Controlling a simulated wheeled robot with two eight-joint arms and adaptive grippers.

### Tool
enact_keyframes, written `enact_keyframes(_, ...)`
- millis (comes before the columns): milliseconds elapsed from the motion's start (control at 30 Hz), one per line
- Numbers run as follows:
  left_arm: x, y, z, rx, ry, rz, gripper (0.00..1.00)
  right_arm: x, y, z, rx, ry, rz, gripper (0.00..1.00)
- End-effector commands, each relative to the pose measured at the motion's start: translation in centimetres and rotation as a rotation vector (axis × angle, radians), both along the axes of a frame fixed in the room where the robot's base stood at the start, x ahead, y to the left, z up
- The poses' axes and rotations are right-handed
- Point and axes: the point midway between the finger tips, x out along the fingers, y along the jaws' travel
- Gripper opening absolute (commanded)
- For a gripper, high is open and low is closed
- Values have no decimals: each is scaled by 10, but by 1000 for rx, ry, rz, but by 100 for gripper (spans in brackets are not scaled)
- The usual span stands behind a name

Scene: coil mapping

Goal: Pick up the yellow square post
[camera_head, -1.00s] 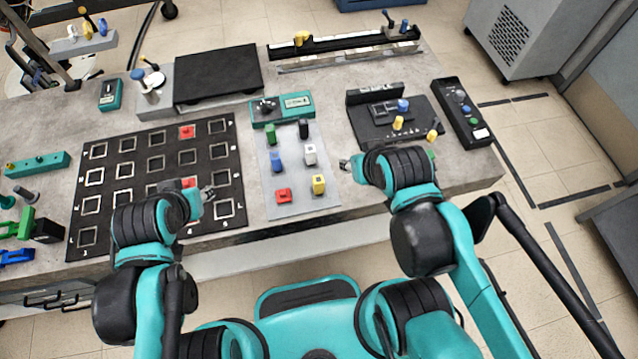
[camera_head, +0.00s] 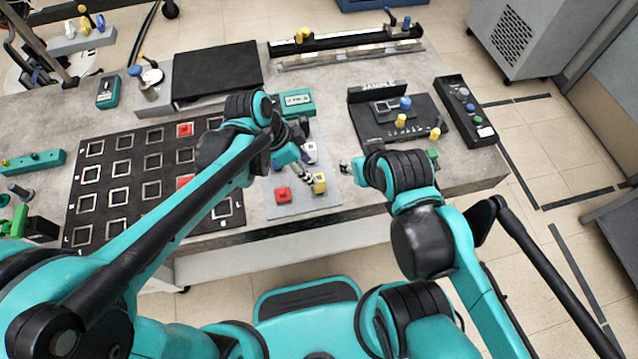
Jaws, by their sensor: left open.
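The yellow square post (camera_head: 319,184) stands at the right front of the light grey plate (camera_head: 284,212) in the middle of the table. My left gripper (camera_head: 306,181) is just left of the post, reaching down over the plate from the upper left. It is open; whether a finger touches the post I cannot tell. My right gripper (camera_head: 346,167) is to the right of the plate, and its fingers are too small to read. The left arm hides the green and black posts and most of the blue one.
A red post (camera_head: 283,195) stands left of the yellow one, and a white post (camera_head: 310,152) stands behind it. A black board with square outlines (camera_head: 137,182) fills the left of the table. A black fixture (camera_head: 378,126) with coloured knobs stands at the right.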

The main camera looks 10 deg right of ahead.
Motion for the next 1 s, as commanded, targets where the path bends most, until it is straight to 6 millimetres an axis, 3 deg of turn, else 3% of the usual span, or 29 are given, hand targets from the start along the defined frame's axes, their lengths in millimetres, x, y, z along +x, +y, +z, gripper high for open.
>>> enact_keyframes(367, -1, -17, -35, -3, 1, -37, 48, 0, 0, -17, 0, 0, 0, 40)
enact_keyframes(633, -1, -28, -74, -3, 1, -36, 48, 0, 0, -40, 0, 0, 0, 40)
enact_keyframes(900, -1, -31, -77, -3, 1, -34, 48, 0, 0, -40, 0, 0, 0, 40)
enact_keyframes(1000, -1, -31, -76, -3, 1, -34, 25, 0, 0, -40, 0, 0, 0, 40)
